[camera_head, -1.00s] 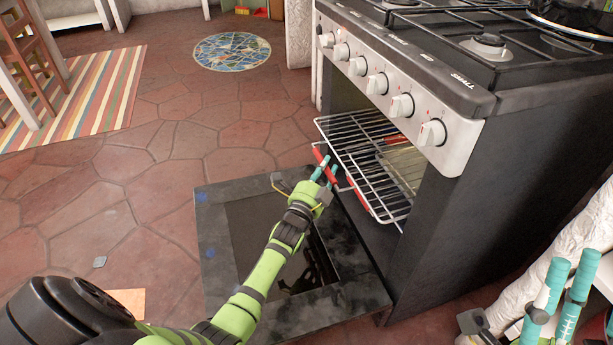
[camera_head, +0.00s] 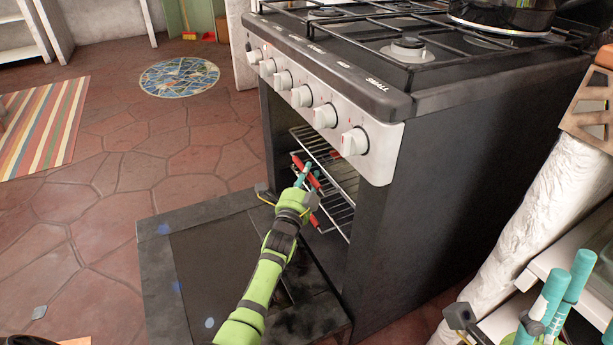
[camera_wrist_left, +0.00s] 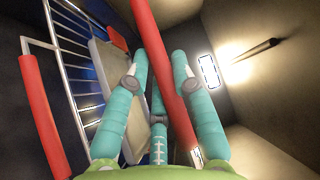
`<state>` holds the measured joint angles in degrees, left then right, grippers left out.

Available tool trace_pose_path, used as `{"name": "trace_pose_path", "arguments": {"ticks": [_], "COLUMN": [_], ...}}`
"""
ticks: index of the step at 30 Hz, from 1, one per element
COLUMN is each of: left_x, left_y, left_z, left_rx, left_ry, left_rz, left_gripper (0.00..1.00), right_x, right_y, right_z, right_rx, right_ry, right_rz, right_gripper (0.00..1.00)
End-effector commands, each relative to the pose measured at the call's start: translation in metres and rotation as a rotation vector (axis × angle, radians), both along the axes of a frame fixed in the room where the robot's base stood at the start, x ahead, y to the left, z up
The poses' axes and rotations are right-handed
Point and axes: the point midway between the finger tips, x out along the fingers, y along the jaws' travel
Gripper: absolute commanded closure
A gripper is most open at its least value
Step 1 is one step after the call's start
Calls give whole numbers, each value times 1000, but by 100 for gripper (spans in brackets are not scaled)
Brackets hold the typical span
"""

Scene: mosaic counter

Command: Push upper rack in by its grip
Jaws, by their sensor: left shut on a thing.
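My left gripper (camera_head: 304,180) reaches over the lowered oven door and is shut on the upper rack's red grip (camera_wrist_left: 146,20), which runs between its teal fingers in the left wrist view. The wire upper rack (camera_head: 338,166) lies mostly inside the oven; its far part is hidden by the oven front. A second red grip (camera_wrist_left: 42,115) on a lower wire rack (camera_head: 336,216) sits below, apart from the fingers. My right gripper (camera_head: 562,298) is at the bottom right, its teal fingers apart and empty, away from the oven.
The oven door (camera_head: 190,290) lies open below my left arm. Knobs (camera_head: 325,116) line the panel above the opening. A pan (camera_head: 500,14) stands on the hob. A pale tray-like thing (camera_wrist_left: 108,68) lies on the lower rack. Floor left of the door is mostly clear.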

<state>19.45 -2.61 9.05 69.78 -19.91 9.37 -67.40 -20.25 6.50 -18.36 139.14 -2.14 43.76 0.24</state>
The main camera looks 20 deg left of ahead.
Motion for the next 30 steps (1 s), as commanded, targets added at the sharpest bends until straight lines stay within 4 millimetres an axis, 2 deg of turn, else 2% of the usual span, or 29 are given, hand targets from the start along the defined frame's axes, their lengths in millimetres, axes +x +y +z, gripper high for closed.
{"name": "trace_pose_path", "arguments": {"ticks": [1,2,3,13,17,20,30], "left_x": [3,3,3,1,-7,-21,-89], "left_y": [-4,-4,-4,-2,-3,-4,-11], "left_z": [5,5,5,3,0,-2,-10], "left_rx": [6,5,5,2,2,2,1], "left_ry": [-7,-8,-8,-4,-3,-3,-4], "left_rz": [-6,-6,-6,-3,-3,-4,-5], "left_gripper": [67,55,50,50,50,50,50], "right_x": [0,0,0,0,0,0,0], "right_y": [0,0,0,1,1,1,0], "right_z": [0,0,0,0,0,0,0], "right_rx": [0,0,0,-1,-1,-1,-1], "right_ry": [0,0,0,2,1,1,2], "right_rz": [0,0,0,2,2,1,1], "right_gripper": [60,60,60,60,60,60,60]}}
